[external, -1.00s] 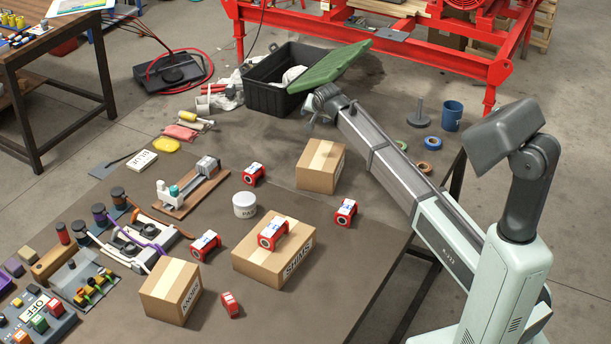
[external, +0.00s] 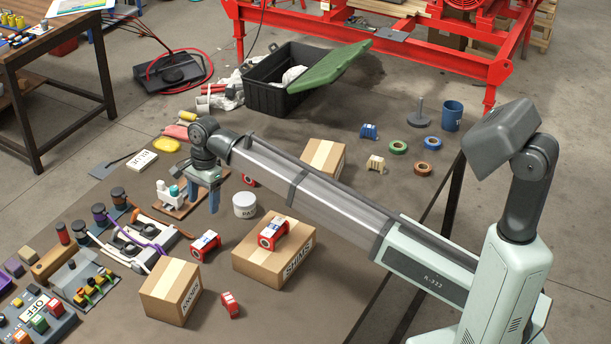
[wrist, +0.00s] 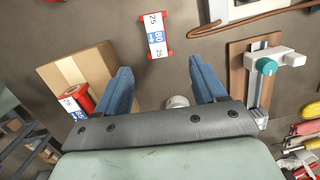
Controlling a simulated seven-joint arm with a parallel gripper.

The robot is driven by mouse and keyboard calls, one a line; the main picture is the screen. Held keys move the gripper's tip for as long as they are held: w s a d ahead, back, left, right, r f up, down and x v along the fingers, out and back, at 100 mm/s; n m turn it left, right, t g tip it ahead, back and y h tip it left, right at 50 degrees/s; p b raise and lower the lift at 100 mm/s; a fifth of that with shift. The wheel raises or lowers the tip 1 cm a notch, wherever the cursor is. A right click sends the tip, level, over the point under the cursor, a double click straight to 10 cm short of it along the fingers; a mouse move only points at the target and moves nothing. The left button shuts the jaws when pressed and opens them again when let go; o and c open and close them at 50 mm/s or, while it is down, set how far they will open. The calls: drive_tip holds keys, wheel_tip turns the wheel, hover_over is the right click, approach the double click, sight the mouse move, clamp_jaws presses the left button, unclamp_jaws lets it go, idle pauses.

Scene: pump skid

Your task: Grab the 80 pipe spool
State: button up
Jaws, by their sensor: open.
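A red spool (external: 230,304) stands near the front box.
A vise on a wooden board (wrist: 263,66) is right of my gripper in the wrist view. A white tin (external: 245,205) stands close by.

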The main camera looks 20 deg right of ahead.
hover_over(205, 239)
wheel_tip(205, 239, down, 8)
drive_tip(key=shift+f, duration=0.1)
drive_tip(key=shift+a+f, duration=0.1)
drive_tip(key=shift+f, duration=2.65)
clamp_jaws()
drive_tip(key=shift+r, duration=0.15)
